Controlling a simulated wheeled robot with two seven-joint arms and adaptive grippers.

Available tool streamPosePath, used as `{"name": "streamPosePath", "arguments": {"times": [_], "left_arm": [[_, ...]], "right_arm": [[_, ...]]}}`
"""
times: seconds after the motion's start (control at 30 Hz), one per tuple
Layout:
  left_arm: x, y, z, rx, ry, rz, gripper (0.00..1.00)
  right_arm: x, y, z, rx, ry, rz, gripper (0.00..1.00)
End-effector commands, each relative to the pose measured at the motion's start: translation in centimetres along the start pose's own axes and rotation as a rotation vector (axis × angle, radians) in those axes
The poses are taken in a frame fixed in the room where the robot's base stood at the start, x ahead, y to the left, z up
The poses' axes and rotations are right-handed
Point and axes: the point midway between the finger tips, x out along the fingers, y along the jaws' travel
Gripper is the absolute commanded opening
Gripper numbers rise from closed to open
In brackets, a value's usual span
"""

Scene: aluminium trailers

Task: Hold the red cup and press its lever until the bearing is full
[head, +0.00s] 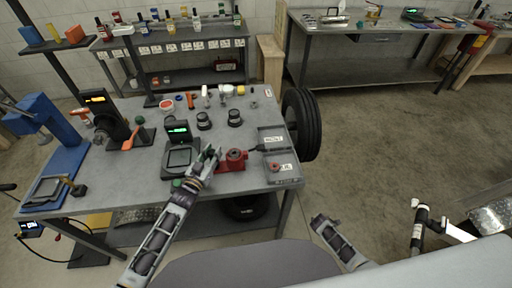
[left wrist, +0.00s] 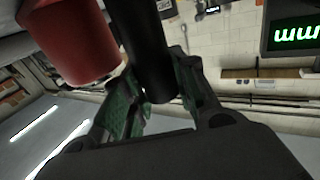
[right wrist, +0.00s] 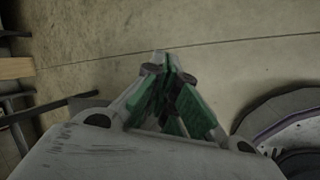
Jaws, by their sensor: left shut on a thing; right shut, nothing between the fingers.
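The red cup (head: 236,157) stands on the bench, right of the scale; it also shows in the left wrist view (left wrist: 72,42) at the upper left. My left gripper (head: 210,157) is beside its left side. In the left wrist view, my left gripper (left wrist: 158,80) is shut on a black cylindrical part (left wrist: 146,45) close to the cup. I cannot tell whether this part is the cup's lever. My right gripper (right wrist: 168,62) is shut and empty, over the floor. I cannot make out a bearing in the cup.
A scale (head: 180,158) with a green display (head: 177,128) stands left of the cup. Labelled grey trays (head: 286,176) lie to its right. Two dark round parts (head: 204,121) (head: 235,118) stand behind it. A black tyre (head: 301,125) is beside the bench. Open floor lies to the right.

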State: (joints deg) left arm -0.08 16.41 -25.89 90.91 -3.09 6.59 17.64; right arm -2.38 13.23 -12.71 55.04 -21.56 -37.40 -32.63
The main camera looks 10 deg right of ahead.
Motion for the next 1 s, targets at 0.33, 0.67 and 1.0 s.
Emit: {"name": "streamPosePath", "arguments": {"times": [0.33, 0.67, 1.0], "left_arm": [[0.0, 0.0, 0.0, 0.001, 0.0, 0.0, 0.0], [0.0, 0.0, 0.0, 0.001, 0.0, 0.0, 0.0], [0.0, 0.0, 0.0, 0.001, 0.0, 0.0, 0.0]], "right_arm": [[-2.3, 10.4, 0.5, -0.181, -0.088, 0.127, 0.0], [-5.8, 19.6, 1.1, -0.325, -0.191, 0.237, 0.0], [-10.9, 28.5, 1.3, -0.432, -0.297, 0.347, 0.0]]}}
